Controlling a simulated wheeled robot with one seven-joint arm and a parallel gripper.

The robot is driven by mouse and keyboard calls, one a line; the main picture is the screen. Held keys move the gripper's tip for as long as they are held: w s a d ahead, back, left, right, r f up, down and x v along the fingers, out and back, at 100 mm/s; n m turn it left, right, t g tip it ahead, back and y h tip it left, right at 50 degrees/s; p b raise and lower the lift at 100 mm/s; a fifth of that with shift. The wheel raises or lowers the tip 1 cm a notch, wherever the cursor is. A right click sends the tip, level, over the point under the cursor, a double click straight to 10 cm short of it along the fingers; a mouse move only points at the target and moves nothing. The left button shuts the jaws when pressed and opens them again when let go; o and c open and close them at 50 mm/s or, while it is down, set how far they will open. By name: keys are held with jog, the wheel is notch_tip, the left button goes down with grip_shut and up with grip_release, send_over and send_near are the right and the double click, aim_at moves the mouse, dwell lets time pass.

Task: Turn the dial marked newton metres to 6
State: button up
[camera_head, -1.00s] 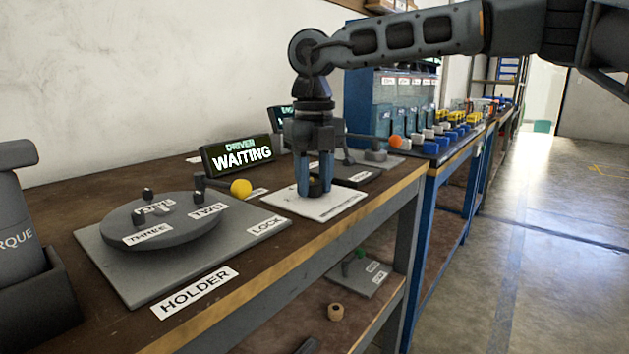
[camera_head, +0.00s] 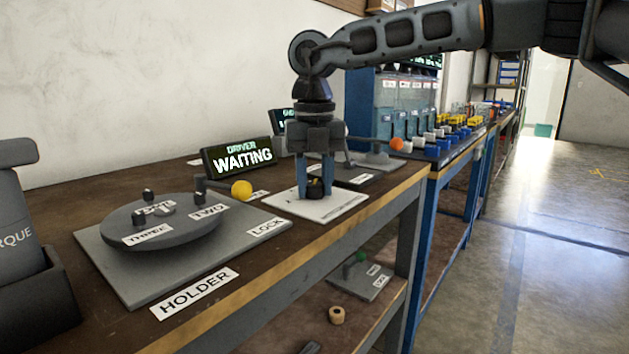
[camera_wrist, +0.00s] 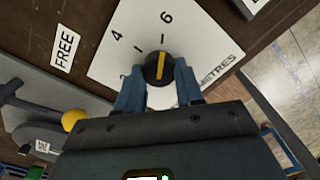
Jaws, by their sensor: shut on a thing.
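The dial (camera_wrist: 158,68) is a black round knob with a yellow pointer bar, on a white plate (camera_wrist: 190,45) marked 4, 6 and "...METRES". In the wrist view the pointer lines up closely with the tick below the 6. A further number at the left is partly hidden by a finger. My gripper (camera_wrist: 159,86) has its two blue fingers on opposite sides of the dial and is shut on it. In the head view my gripper (camera_head: 316,182) points straight down at the dial on the white plate (camera_head: 335,208) near the bench's front edge.
A grey turntable (camera_head: 165,222) with labels stands left of the plate, with a yellow-ball lever (camera_head: 241,190) beside it. A display (camera_head: 240,156) behind reads "DRIVER WAITING". An orange-ball lever (camera_head: 396,144) stands at the right. A "FREE" label (camera_wrist: 65,48) lies beside the plate.

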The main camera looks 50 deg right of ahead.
aim_at(315, 185)
jog(key=o, duration=1)
jog(key=shift+o, duration=0.2)
notch_tip(315, 185, up, 8)
jog(key=p, duration=0.5)
jog(key=shift+f, duration=0.1)
